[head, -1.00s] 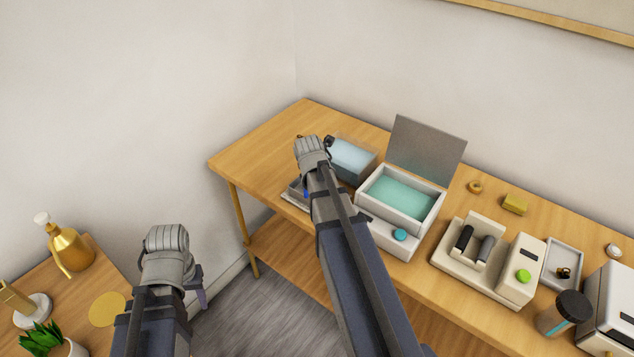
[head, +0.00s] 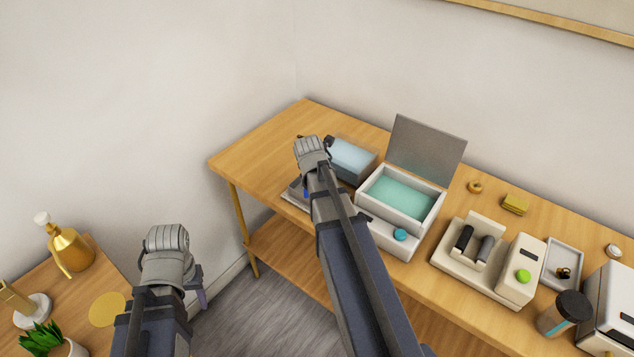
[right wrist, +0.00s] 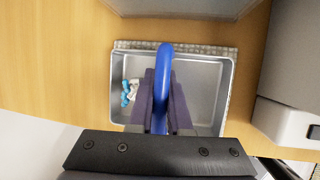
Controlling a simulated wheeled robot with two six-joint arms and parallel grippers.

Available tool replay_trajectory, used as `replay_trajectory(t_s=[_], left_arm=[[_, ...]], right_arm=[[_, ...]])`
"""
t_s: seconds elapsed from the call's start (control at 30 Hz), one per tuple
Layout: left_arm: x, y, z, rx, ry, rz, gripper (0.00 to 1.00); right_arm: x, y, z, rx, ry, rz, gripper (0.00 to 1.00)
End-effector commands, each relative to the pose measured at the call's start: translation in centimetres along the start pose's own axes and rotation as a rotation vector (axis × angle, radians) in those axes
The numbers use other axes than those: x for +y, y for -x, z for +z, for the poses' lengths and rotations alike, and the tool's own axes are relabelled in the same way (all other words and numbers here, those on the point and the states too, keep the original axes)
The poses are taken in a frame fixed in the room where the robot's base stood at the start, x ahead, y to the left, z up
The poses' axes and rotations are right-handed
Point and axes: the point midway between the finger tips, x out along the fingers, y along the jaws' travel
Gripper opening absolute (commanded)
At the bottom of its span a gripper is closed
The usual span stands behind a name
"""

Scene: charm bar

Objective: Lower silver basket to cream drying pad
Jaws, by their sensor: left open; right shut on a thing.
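The silver basket (right wrist: 205,85) shows in the right wrist view as a shallow metal box with a blue handle (right wrist: 164,70). My right gripper (right wrist: 160,115) is shut on the blue handle, over the middle of the basket. Small blue and white pieces (right wrist: 130,91) lie inside at the left. A strip of the pale, textured drying pad (right wrist: 205,49) shows past the basket's far rim; the basket covers the rest. I cannot tell whether basket and pad touch. In the head view my right arm hides most of both. My left gripper (head: 197,290) is open and empty, away from the worktable.
A clear-blue tub (head: 352,158) and a white open-lidded bath with teal liquid (head: 400,195) stand right of the basket. A cream device (head: 480,260) stands farther right. The table's left end (head: 265,145) is clear. A gold bottle (head: 72,248) stands on the side table.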

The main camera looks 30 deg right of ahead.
Motion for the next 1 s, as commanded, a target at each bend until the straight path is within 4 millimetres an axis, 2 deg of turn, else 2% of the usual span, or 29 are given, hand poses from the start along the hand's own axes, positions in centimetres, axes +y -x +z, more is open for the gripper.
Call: replay_trajectory(t_s=[0.03,0.3,0.33,0.73,1.0], left_arm=[[0.0,0.0,0.0,0.0,0.0,0.0,0.5],[0.0,0.0,0.0,0.0,0.0,0.0,0.5],[0.0,0.0,0.0,0.0,0.0,0.0,0.5],[-0.1,0.6,0.0,0.0,0.0,0.0,0.5],[-0.3,3.2,0.2,0.0,0.0,0.0,0.5]], right_arm=[[0.0,0.0,0.0,0.0,0.0,0.0,0.2],[0.0,0.0,0.0,0.0,0.0,0.0,0.5],[0.0,0.0,0.0,0.0,0.0,0.0,0.51],[0.0,0.6,0.0,0.0,0.0,0.0,0.51],[0.1,3.5,0.1,0.0,0.001,0.0,0.51]])
